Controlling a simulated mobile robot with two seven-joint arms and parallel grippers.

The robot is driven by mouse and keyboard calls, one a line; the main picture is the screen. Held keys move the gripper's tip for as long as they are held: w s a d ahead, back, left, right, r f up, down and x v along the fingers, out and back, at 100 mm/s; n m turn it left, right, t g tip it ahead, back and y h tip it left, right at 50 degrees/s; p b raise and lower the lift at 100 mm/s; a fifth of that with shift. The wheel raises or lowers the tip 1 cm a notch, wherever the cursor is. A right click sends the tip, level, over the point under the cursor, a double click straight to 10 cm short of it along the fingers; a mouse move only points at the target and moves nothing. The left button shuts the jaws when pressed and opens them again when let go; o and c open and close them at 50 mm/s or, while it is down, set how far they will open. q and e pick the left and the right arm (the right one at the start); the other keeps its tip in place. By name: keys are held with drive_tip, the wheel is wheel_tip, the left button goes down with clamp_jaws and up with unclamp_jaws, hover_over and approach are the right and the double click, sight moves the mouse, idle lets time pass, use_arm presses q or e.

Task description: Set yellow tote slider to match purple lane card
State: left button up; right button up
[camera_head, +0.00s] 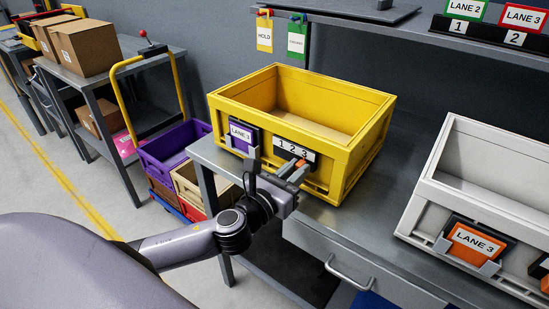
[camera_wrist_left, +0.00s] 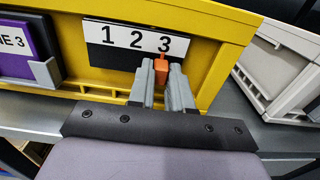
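The yellow tote (camera_head: 340,165) stands on the grey bench. Its front holds a purple lane card (camera_head: 242,135) reading LANE 3; the end of that text also shows in the left wrist view (camera_wrist_left: 22,45). Right of the card is a white scale (camera_wrist_left: 130,40) marked 1, 2, 3. The orange slider (camera_wrist_left: 161,70) sits just below the 3. My left gripper (camera_wrist_left: 161,82) has one finger on each side of the slider, close against it, and looks shut on it. My right gripper is not in view.
A light grey tote (camera_head: 480,190) with an orange LANE 3 card (camera_head: 474,243) stands to the right on the same bench. HOLD (camera_head: 264,34) and green tags hang behind. A purple crate (camera_head: 175,150) stands lower left. Bare bench lies between the totes.

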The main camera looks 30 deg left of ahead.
use_arm(q)
drive_tip(key=shift+o, duration=1.1)
drive_tip(key=s, duration=0.7)
drive_tip(key=shift+a, duration=0.35)
drive_tip(key=s+d+f+n+g, duration=0.1)
drive_tip(key=s+f+n+g, duration=0.1)
drive_tip(key=s+f+n, duration=0.2)
drive_tip(key=s+d+f+n+g, duration=0.1)
drive_tip(key=s+f+n+g, duration=0.2)
drive_tip(key=f+n, duration=0.8)
drive_tip(key=s+d+f+n+g, duration=0.2)
drive_tip(key=s+f+n, duration=0.5)
drive_tip(key=n, duration=1.2)
drive_tip(key=shift+f+n+g+h, duration=0.3)
drive_tip(key=shift+f+n, duration=0.1)
drive_tip(key=shift+f, duration=0.2)
